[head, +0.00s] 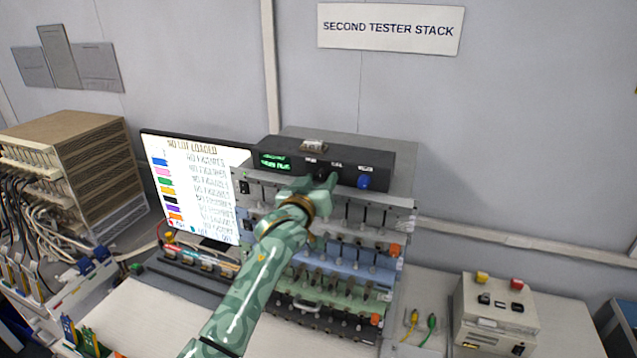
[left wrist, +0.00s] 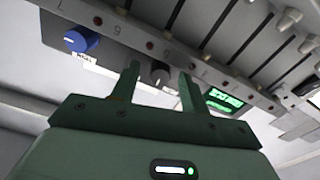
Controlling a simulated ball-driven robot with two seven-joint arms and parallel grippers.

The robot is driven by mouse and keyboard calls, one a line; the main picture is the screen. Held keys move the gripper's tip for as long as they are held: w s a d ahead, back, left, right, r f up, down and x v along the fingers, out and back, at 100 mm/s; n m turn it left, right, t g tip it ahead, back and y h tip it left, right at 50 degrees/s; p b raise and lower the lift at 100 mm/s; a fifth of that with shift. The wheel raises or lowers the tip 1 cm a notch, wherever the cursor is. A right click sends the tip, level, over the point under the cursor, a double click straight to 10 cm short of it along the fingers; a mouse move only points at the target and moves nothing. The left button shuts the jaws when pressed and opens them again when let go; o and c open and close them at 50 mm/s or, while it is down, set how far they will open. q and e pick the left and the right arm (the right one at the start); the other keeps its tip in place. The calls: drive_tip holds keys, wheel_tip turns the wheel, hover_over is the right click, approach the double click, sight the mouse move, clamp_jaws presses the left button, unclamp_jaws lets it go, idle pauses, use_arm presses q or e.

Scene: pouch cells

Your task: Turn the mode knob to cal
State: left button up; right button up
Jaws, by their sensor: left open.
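A black control box (head: 345,161) sits on top of the tester stack, with a green display (head: 275,162), a dark knob (head: 316,174) and a blue knob (head: 364,182) on its front. My left gripper (head: 318,184) is in front of the dark knob and partly covers it. In the left wrist view my open left gripper (left wrist: 158,75) has one finger on each side of the dark grey knob (left wrist: 160,73); contact cannot be told. The blue knob (left wrist: 82,39) is outside the fingers, to the left. The knob labels are too small to read, so the mode knob and its setting cannot be told.
The tester stack's shelves (head: 345,262) with several cells lie below the box. A lit monitor (head: 195,190) stands left of it. A beige box with red and yellow buttons (head: 497,313) stands at the right. A cabled rack (head: 75,160) is at the left.

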use_arm(q)
clamp_jaws()
drive_tip(key=c, duration=1)
unclamp_jaws()
drive_tip(key=shift+r+m+p, duration=0.25)
drive_tip(key=shift+m+p, duration=0.65)
drive_tip(key=shift+m, duration=0.2)
drive_tip(key=c, duration=1)
unclamp_jaws()
drive_tip(key=shift+m+p, duration=0.35)
drive_tip(key=shift+m, duration=0.55)
drive_tip(key=c, duration=1)
unclamp_jaws()
drive_tip(key=shift+f+m, duration=0.2)
drive_tip(key=shift+m, duration=0.6)
unclamp_jaws()
drive_tip(key=shift+s+a, duration=0.2)
drive_tip(key=shift+s, duration=0.25)
drive_tip(key=v, duration=1.5)
